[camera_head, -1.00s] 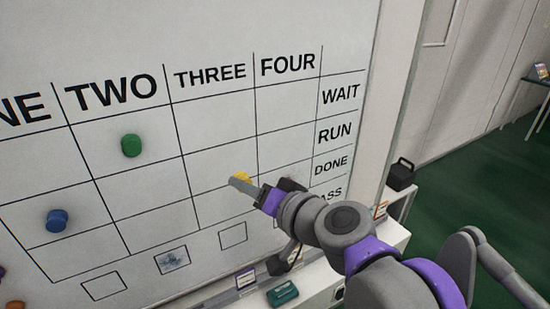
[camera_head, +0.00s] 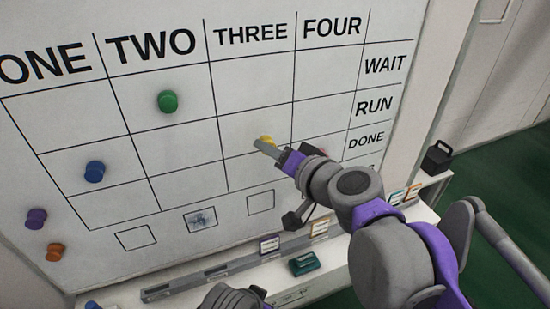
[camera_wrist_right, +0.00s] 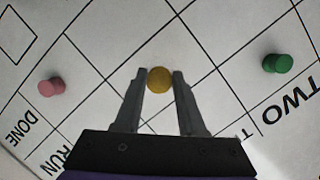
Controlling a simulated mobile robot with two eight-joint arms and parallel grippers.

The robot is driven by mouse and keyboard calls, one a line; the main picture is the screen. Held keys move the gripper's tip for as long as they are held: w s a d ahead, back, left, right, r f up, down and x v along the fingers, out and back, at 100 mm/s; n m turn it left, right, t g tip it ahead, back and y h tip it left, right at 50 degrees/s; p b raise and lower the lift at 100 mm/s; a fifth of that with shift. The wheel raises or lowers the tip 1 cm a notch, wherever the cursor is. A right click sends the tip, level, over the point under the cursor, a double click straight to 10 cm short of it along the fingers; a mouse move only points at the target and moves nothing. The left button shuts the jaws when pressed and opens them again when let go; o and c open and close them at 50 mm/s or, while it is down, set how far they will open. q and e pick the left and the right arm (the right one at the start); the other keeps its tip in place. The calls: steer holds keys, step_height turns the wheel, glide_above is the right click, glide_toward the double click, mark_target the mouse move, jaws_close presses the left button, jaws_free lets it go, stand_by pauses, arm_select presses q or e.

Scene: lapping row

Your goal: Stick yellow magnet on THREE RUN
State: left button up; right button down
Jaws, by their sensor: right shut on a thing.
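The whiteboard (camera_head: 180,75) has columns ONE to FOUR and rows WAIT, RUN and DONE. My right gripper (camera_head: 262,145) comes in from the right and is shut on the yellow magnet (camera_head: 267,140). The magnet is in front of the THREE column, in the lower part of the RUN row. In the right wrist view the yellow magnet (camera_wrist_right: 160,80) sits between the two fingertips (camera_wrist_right: 159,82). I cannot tell whether it touches the board. My left gripper does not show.
A green magnet (camera_head: 168,101) is under TWO, a blue one (camera_head: 95,171) under ONE. Purple (camera_head: 36,218) and orange (camera_head: 54,252) magnets sit at lower left. A pink magnet (camera_wrist_right: 50,86) shows in the wrist view. A teal block (camera_head: 304,263) lies below the board.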

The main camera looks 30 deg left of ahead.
mark_target(264, 140)
steer(key=shift+w+a, duration=0.45)
steer(key=shift+a, duration=0.1)
steer(key=shift+w+a, duration=0.95)
steer(key=shift+a, duration=0.15)
steer(key=shift+c, duration=2.1)
jaws_free()
